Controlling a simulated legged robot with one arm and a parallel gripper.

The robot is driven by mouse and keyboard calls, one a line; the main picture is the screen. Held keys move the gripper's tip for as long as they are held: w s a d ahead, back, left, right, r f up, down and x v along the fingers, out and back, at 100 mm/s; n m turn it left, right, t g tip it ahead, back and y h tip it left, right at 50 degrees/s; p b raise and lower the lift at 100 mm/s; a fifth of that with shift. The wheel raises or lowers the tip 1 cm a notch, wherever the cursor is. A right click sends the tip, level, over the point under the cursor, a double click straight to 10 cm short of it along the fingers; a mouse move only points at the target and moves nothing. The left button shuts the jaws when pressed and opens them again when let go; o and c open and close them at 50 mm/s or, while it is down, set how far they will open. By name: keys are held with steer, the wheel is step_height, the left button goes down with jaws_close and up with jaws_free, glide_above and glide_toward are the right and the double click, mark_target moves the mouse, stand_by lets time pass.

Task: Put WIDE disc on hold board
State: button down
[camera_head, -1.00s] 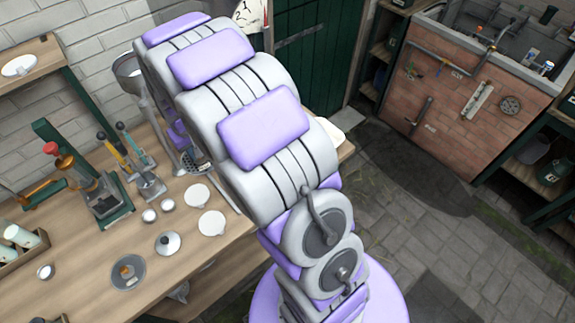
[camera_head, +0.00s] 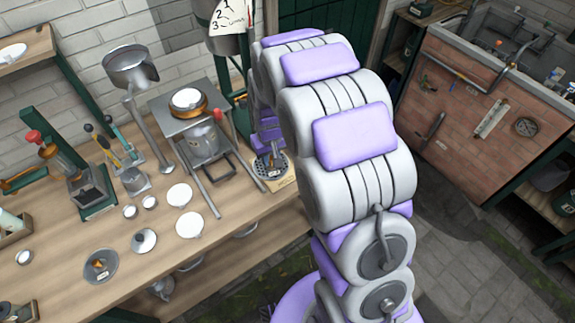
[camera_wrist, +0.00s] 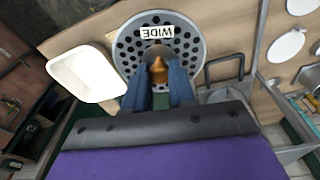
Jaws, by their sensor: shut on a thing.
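The WIDE disc is a round grey plate full of holes with a pale "WIDE" label (camera_wrist: 155,32) and an orange-brown knob. In the wrist view, my gripper (camera_wrist: 160,80) is shut on the knob, with its blue fingers on either side. In the head view, the disc (camera_head: 262,166) is at the table's right edge, under the end of my arm. Pale wood (camera_head: 283,184) shows just beyond the disc's edge; it may be the hold board. I cannot tell whether the disc touches it or hangs just above.
A metal stand (camera_head: 205,140) with a red-handled lever is close left of the disc. A white tray (camera_wrist: 85,75) is beside the disc in the wrist view. White discs (camera_head: 190,224), a grey dish (camera_head: 101,264) and a press (camera_head: 85,185) stand farther left on the table.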

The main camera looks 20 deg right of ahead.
steer(key=s+a+f+n, duration=0.3)
steer(key=s+f, duration=0.2)
steer(key=f, duration=0.4)
steer(key=shift+y, duration=0.3)
steer(key=w+d, duration=0.2)
steer(key=w, duration=0.2)
steer(key=w+d+f+b, duration=0.1)
steer(key=w, duration=0.4)
steer(key=w+d+b, duration=0.1)
steer(key=w+d, duration=0.1)
steer(key=w, duration=0.2)
steer(key=shift+w+d+f, duration=0.3)
steer(key=shift+w+d, duration=0.15)
steer(key=shift+w, duration=0.3)
steer(key=shift+f+b, duration=0.75)
steer(key=shift+f, duration=1.05)
steer(key=c, duration=0.9)
jaws_free()
steer(key=shift+c, duration=0.2)
